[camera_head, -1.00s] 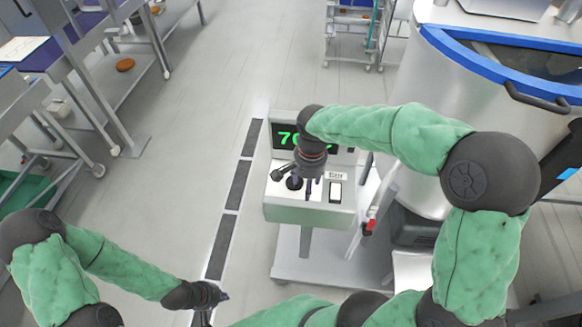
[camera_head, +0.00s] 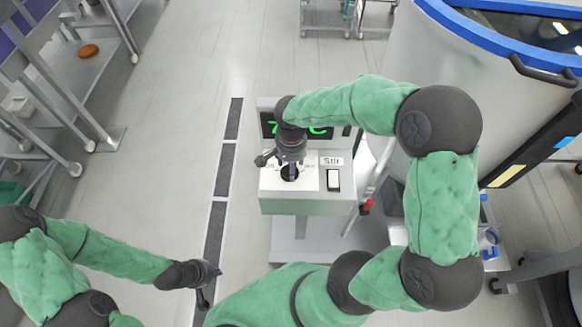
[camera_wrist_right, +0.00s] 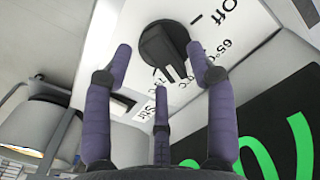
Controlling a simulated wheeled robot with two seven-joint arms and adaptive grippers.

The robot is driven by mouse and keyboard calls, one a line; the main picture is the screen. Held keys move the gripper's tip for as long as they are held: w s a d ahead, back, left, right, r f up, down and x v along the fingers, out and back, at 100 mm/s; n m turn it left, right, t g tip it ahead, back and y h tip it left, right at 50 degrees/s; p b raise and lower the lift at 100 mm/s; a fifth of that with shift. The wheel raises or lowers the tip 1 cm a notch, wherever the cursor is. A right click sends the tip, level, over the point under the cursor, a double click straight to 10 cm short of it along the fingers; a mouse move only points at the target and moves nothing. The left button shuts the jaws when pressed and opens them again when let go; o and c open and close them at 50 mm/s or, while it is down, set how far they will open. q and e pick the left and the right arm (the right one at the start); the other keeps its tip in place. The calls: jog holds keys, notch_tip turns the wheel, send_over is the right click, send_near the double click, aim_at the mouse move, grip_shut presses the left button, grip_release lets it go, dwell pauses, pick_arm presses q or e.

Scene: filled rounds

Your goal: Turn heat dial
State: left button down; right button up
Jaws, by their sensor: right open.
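The black heat dial (camera_head: 289,174) sits on the white top of a control box (camera_head: 305,207), partly hidden under my right gripper in the head view. In the right wrist view the dial (camera_wrist_right: 165,45) shows a raised grip bar, with "Off" and "65°C" printed beside it. My right gripper (camera_head: 290,167) is open above the dial. In the right wrist view its purple fingers (camera_wrist_right: 160,68) are spread, with the dial beyond their tips and apparently not gripped. My left gripper (camera_head: 212,285) hangs low over the floor at left, away from the box; its opening is unclear.
A green digital display (camera_head: 318,131) is partly covered by my right arm. A "Stir" switch (camera_head: 333,180) is right of the dial. A large steel vat (camera_head: 425,70) with a blue rim stands right of the box. Floor left of the box is clear.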

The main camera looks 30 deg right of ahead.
jog(key=shift+f, duration=0.9)
grip_shut()
